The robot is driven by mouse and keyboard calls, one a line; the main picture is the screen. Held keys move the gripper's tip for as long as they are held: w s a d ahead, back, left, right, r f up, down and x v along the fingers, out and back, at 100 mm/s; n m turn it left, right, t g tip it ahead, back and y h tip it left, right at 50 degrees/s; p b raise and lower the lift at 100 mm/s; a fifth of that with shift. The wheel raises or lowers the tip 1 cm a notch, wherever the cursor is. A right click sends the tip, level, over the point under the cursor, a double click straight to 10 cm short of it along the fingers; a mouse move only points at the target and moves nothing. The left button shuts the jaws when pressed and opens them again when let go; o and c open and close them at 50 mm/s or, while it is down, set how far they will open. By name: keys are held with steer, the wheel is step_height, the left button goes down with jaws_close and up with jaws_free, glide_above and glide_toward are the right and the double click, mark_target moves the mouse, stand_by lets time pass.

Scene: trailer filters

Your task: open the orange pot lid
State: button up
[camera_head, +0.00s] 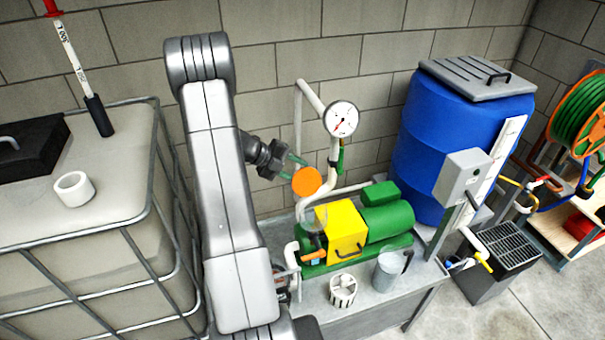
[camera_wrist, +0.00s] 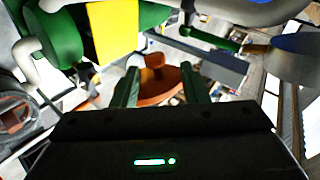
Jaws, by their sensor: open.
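The orange pot lid (camera_head: 307,181) shows in the head view as a round disc just left of the white pipe, above the front left of the yellow pump block. A clear pot seems to stand below it, but its outline is faint. My gripper (camera_head: 298,168) is at the lid's upper left, its green fingers reaching toward it. In the wrist view the lid (camera_wrist: 170,84) lies beyond and between the open fingers (camera_wrist: 160,90), with its raised orange tab (camera_wrist: 154,62) between them. I cannot tell whether the fingers touch it.
The yellow block (camera_head: 341,228) and green motor (camera_head: 386,217) sit right of the lid. A pressure gauge (camera_head: 341,119) stands on the white pipe behind. A white basket (camera_head: 343,289) and clear jug (camera_head: 388,270) stand in front. A caged tank (camera_head: 100,190) is left.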

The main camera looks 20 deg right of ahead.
steer(key=s+b+v, duration=0.1)
steer(key=v, duration=0.9)
steer(key=shift+w+a+r, duration=0.2)
steer(key=shift+w+a, duration=0.05)
steer(key=shift+w, duration=0.25)
